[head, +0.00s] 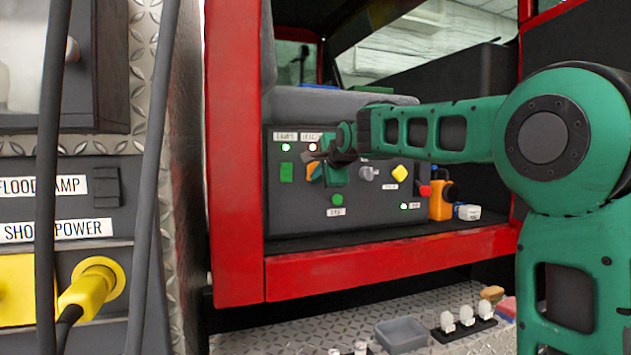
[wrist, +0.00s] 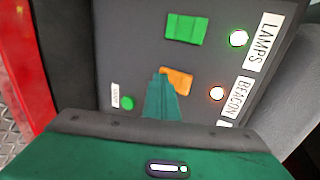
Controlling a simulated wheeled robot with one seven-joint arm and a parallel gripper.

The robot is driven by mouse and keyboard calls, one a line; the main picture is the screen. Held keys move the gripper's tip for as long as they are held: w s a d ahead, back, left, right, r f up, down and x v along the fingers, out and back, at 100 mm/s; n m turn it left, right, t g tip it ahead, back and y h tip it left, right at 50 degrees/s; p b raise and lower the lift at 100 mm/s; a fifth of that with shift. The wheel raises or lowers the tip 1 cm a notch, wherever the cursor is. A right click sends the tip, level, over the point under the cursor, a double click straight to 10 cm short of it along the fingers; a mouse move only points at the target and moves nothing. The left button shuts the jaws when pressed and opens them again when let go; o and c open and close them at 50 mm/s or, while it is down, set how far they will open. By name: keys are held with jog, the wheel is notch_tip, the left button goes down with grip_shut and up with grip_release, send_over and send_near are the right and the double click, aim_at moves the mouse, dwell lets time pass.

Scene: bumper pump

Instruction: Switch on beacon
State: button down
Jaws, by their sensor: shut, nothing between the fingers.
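The beacon switch, an orange rocker (wrist: 177,81), sits on the dark panel below the BEACON label (wrist: 233,100) in the wrist view. It also shows in the head view (head: 313,170), partly hidden by my gripper. The beacon's small round light (wrist: 217,93) looks white with a reddish rim. My gripper (wrist: 165,76) is shut and empty. Its fingertips overlap the near edge of the orange rocker in the wrist view; I cannot tell whether they touch it. In the head view my gripper (head: 322,176) is in front of the panel.
A green rocker (wrist: 185,29) with a green-rimmed light (wrist: 238,38) is beside it under LAMPS. A round green button (wrist: 127,103) is lower. A red frame (head: 235,150) borders the left.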

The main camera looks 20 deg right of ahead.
jog(key=shift+r, duration=0.1)
jog(key=shift+r, duration=1.05)
jog(key=shift+s, duration=0.1)
jog(key=s, duration=1.3)
jog(key=shift+s+f, duration=0.15)
jog(key=shift+s, duration=0.15)
jog(key=shift+d, duration=0.1)
